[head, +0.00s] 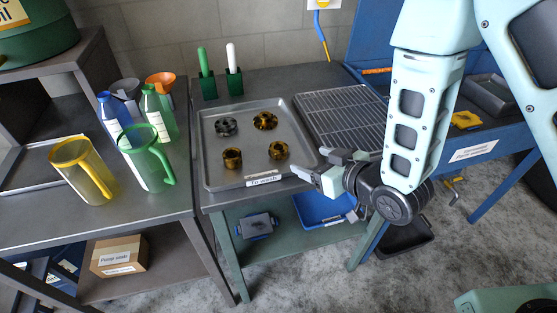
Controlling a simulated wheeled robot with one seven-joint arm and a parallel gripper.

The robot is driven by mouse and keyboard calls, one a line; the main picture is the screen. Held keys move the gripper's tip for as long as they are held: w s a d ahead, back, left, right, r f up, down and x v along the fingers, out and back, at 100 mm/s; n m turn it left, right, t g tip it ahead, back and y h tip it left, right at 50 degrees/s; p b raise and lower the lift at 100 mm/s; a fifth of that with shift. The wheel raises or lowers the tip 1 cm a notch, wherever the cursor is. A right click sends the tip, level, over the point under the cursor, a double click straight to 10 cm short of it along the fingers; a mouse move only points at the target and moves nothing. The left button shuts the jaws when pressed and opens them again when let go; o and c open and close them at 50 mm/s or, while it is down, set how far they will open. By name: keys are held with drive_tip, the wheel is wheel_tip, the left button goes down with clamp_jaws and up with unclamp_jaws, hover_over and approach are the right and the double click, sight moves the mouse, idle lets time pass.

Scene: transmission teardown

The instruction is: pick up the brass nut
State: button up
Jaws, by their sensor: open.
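A grey tray (208,178) labelled "To wash" holds several round metal parts. Two brass-coloured parts, a squat one (231,158) at front left and another (278,150) at front right, lie nearest the label. A wider brass-coloured ring or gear (265,120) lies behind them, beside a grey gear (226,126). I cannot tell for certain which brass-coloured piece is the nut. My gripper (313,162) is open and empty, at the tray's front right corner, to the right of the front right brass-coloured part and apart from it.
A wire rack (345,115) stands right of the tray. Two green holders with brushes (207,75) stand behind it. A yellow jug (84,170), a green jug (148,160) and bottles stand on the left table. A blue bin (322,210) sits on the shelf below.

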sight(279, 148)
drive_tip(key=shift+b+x, duration=1.1)
drive_tip(key=shift+b, duration=1.95)
drive_tip(key=shift+f+b, duration=0.15)
drive_tip(key=shift+b, duration=0.25)
drive_tip(key=x, duration=0.1)
drive_tip(key=p+x, duration=0.1)
drive_tip(key=x, duration=0.1)
drive_tip(key=shift+w+a, duration=0.2)
drive_tip(key=shift+a, duration=0.1)
drive_tip(key=shift+p+x, duration=1)
drive_tip(key=shift+x, duration=2.2)
drive_tip(key=shift+a, duration=0.15)
drive_tip(key=c, duration=1.3)
